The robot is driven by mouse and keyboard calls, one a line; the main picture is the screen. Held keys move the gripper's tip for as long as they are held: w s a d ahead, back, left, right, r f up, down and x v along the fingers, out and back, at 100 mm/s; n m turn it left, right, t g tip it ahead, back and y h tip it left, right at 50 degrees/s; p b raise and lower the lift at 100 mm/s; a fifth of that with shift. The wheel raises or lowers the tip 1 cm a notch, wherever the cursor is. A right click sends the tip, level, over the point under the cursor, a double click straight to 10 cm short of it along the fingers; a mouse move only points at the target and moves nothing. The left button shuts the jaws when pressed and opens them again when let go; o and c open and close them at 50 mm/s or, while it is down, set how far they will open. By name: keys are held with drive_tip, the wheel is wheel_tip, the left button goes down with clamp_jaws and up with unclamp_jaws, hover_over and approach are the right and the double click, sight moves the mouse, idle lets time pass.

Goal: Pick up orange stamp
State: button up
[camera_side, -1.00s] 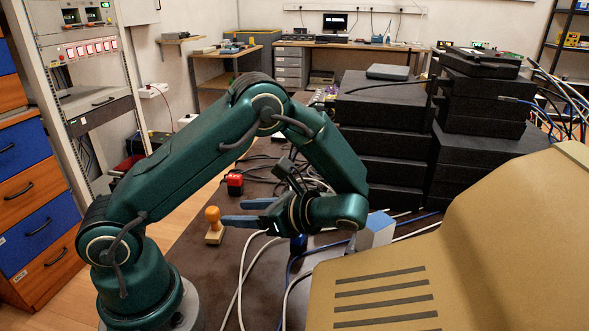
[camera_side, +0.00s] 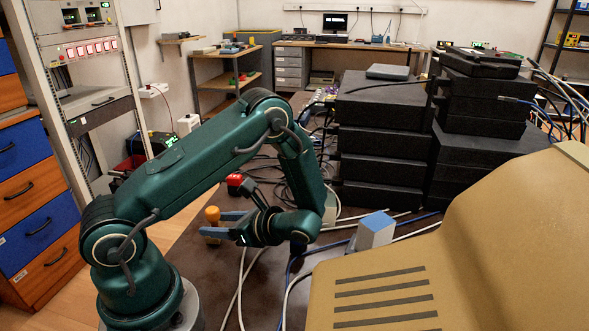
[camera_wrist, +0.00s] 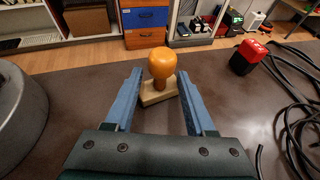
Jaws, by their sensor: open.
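The orange stamp (camera_wrist: 162,64) has a rounded orange knob on a pale wooden base and stands upright on the dark table. In the wrist view it sits between the tips of my gripper (camera_wrist: 158,82), whose two blue fingers are apart with one on each side. I cannot tell whether either finger touches it. In the side view the orange stamp (camera_side: 212,216) shows its knob top, with the rest partly covered by the blue fingers of my gripper (camera_side: 218,224), which lie level and low over the table.
A red block with a dark base (camera_wrist: 248,57) stands behind and to the right. Black cables (camera_wrist: 296,105) lie at the right. A white and blue block (camera_side: 374,232) stands right of my gripper, near pale cables. Stacked black boxes (camera_side: 382,145) rise behind.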

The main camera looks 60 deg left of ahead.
clamp_jaws()
drive_tip(key=shift+r, duration=0.15)
